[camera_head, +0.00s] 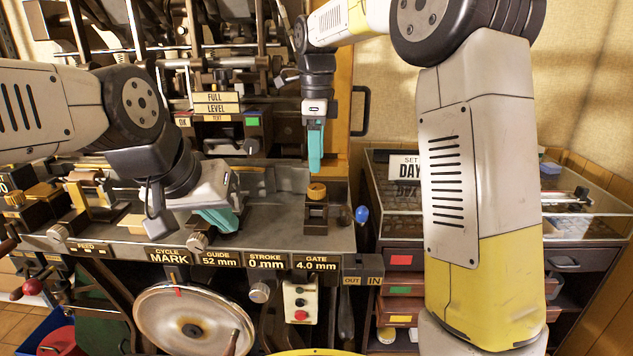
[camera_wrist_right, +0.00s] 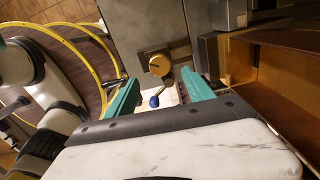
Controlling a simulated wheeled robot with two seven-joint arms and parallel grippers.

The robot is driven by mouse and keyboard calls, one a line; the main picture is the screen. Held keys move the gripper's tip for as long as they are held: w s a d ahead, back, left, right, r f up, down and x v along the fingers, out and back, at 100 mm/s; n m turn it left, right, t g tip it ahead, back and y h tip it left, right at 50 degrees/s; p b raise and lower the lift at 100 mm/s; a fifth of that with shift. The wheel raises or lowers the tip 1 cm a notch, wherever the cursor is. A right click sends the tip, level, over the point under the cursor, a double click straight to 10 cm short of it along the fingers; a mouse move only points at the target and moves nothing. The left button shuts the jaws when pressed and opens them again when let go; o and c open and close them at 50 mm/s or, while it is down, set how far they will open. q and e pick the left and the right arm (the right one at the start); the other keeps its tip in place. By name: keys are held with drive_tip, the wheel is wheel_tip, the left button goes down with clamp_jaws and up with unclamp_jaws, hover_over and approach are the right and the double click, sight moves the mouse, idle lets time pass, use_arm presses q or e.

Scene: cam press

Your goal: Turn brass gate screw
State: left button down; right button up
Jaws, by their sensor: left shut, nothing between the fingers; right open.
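The brass gate screw (camera_head: 317,191) is a round knurled knob on a dark block at the right end of the machine bed. In the right wrist view the brass knob (camera_wrist_right: 159,65) has a dark slot and lies ahead of the teal fingers. My right gripper (camera_head: 315,150) points down above the screw, apart from it. The right wrist view shows this gripper (camera_wrist_right: 160,92) open with nothing held. My left gripper (camera_head: 222,220) is shut and empty, low over the bed's front edge, left of the screw. The gate plate (camera_head: 316,262) reads 4.0 mm.
A blue ball-ended lever (camera_head: 361,214) stands just right of the screw; its ball (camera_wrist_right: 155,101) shows between the right fingers. Plates read cycle MARK, guide 52 mm and stroke 0 mm. A handwheel (camera_head: 190,318) and button box (camera_head: 300,302) sit below. A glass-topped cabinet (camera_head: 390,220) is right.

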sight(317, 186)
wheel_tip(317, 186, down, 8)
drive_tip(key=shift+r, duration=0.25)
clamp_jaws()
idle(0.3)
